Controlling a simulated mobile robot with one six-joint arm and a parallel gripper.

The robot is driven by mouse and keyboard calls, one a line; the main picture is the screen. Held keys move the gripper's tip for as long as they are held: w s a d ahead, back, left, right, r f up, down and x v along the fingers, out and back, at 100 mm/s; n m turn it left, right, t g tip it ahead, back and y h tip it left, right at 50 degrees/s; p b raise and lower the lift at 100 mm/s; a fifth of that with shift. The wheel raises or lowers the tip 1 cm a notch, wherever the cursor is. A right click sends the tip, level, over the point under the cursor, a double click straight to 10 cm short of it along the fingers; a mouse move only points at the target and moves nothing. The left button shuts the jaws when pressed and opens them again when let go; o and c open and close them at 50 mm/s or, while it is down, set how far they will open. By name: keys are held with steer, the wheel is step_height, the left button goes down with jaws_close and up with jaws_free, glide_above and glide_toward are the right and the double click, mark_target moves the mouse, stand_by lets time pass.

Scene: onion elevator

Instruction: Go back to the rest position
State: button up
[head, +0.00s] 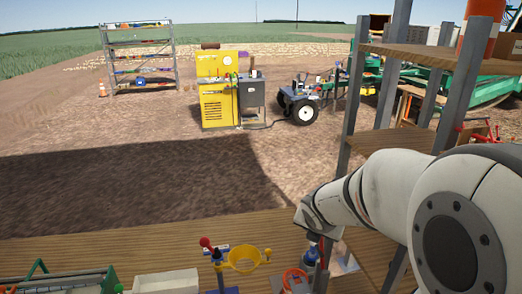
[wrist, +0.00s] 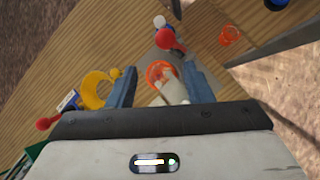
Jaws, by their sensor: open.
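My gripper (wrist: 159,69) shows in the wrist view with its two blue fingers spread apart. It is open, and nothing is clearly held between the fingers. An orange ring-shaped item (wrist: 155,70) and a pale item (wrist: 172,91) show in the gap between the fingers; I cannot tell their distance from the fingers. In the head view my white arm reaches in from the right, with its end above the wooden table (head: 150,252). The fingers are not clear there.
A yellow ring holder (head: 243,260) and a red-topped lever (head: 206,243) stand near the arm's end. A wooden shelf with grey posts (head: 352,110) is close behind the arm. A yellow machine (head: 215,85) and a shelving rack (head: 140,58) stand farther off on open dirt.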

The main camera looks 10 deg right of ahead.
steer(key=s+a+f+m+g+y+b, duration=0.1)
steer(key=s+m+b, duration=0.3)
steer(key=s+m, duration=0.5)
steer(key=s+a+f+m+g+y+b, duration=0.1)
steer(key=s+m, duration=0.9)
steer(key=m, duration=1)
steer(key=a+g+b, duration=0.1)
steer(key=a+b, duration=0.1)
steer(key=a, duration=0.1)
steer(key=shift+a+f+b, duration=0.35)
steer(key=shift+f, duration=0.05)
steer(key=shift+s, duration=0.1)
